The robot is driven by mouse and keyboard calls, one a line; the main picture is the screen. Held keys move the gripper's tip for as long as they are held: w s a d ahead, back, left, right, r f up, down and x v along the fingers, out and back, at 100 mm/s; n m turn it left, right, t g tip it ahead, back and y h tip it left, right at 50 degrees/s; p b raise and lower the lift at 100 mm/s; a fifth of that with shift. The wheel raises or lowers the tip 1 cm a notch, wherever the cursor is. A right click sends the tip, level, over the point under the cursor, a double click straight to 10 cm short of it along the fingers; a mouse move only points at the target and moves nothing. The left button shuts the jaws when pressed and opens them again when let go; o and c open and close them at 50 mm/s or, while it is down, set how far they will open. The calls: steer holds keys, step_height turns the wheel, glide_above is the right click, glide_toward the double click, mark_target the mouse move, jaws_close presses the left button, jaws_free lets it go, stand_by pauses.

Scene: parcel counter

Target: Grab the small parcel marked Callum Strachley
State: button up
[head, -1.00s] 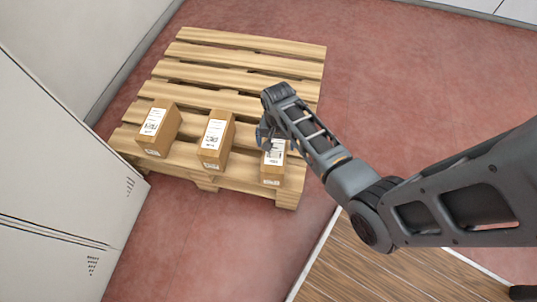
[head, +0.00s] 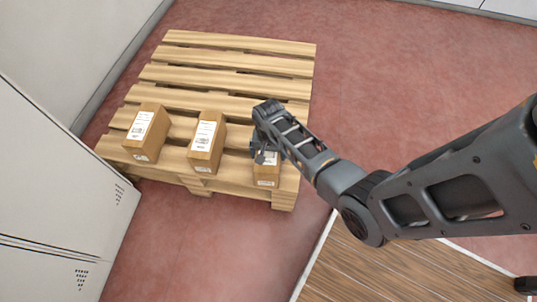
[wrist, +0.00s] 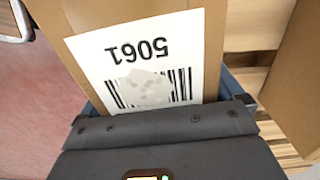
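Three small brown parcels with white labels stand in a row on the wooden pallet (head: 230,72): a left parcel (head: 146,132), a middle parcel (head: 206,142) and a right parcel (head: 267,178). The names on the labels are too small to read in the head view. My gripper (head: 260,154) is at the right parcel and partly hides it. In the wrist view a parcel (wrist: 215,30) fills the middle, its label reading 5061 upside down above a partly smudged barcode. My fingers (wrist: 165,100) lie along both its sides; I cannot tell whether they press on it.
Another brown box face (wrist: 295,85) shows close at the right of the wrist view. A pale cabinet (head: 60,200) stands left of the pallet. Red floor (head: 400,90) lies open to the right, with a wood-patterned surface (head: 355,265) at the bottom right.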

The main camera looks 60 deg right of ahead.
steer(key=c, duration=1.2)
steer(key=shift+o, duration=0.2)
